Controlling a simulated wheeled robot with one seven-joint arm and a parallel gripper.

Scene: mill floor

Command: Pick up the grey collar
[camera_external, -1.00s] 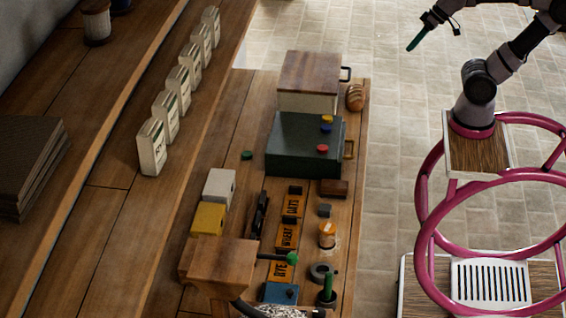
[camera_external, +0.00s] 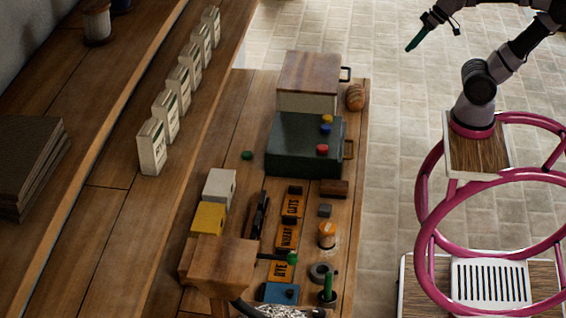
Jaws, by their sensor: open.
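The grey collar (camera_external: 321,273) looks like a dark grey ring lying flat near the front right edge of the wooden bench (camera_external: 345,240). It sits just behind a green upright peg (camera_external: 328,284) in a dark round base. Its hole is visible and nothing covers it. My gripper (camera_external: 416,40) is at the top right, above the tiled floor, far from the collar. It is open and empty, with green finger parts pointing down and left.
An orange-lidded jar (camera_external: 327,236) and a small grey block (camera_external: 324,210) stand behind the collar. A dark green box (camera_external: 300,150) stands farther back. Tiled floor lies right of the bench.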

